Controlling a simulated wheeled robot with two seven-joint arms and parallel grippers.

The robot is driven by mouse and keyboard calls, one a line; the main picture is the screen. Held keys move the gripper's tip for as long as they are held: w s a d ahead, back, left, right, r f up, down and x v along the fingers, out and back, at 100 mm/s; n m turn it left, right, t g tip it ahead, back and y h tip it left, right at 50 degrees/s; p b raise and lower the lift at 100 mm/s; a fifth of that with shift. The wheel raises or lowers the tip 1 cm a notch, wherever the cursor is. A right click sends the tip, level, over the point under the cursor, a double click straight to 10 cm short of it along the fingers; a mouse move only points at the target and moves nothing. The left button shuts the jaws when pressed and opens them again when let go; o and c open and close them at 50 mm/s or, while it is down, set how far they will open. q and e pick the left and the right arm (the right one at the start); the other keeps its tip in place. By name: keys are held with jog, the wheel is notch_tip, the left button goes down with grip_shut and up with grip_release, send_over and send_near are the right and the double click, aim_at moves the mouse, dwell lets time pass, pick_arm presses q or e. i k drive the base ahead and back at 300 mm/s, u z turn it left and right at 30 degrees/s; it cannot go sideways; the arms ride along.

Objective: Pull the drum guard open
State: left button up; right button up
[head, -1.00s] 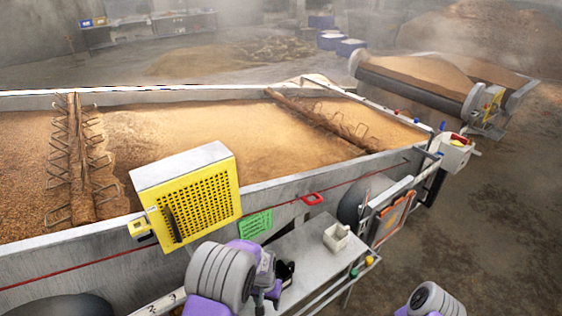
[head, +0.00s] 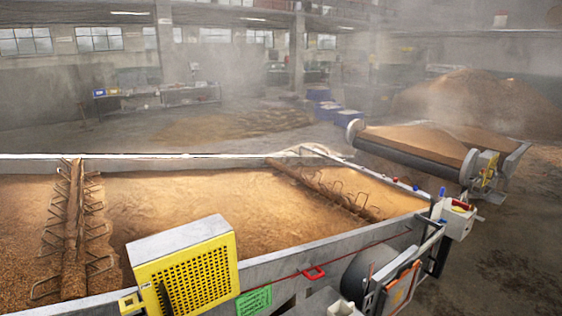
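The yellow perforated drum guard (head: 198,279) with a grey box-like top is at the lower left in the head view. It sits on the near wall of the long grain trough (head: 262,269). A dark slotted handle shows on its front face, and a yellow latch-like block is at its left edge. The guard's bottom is cut off by the picture edge. Neither of my grippers shows in the head view now.
Spiked rollers (head: 74,236) lie across the grain. A green sign (head: 254,300) and a red handle (head: 314,272) are on the trough's near side. A conveyor (head: 415,150) stands behind, and a control box (head: 458,217) is at the trough's right end. Steam hazes the back.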

aim_at(191, 281)
jog(key=k, duration=0.5)
jog(key=z, duration=0.65)
jog(key=i, duration=0.65)
jog(key=u, duration=1.85)
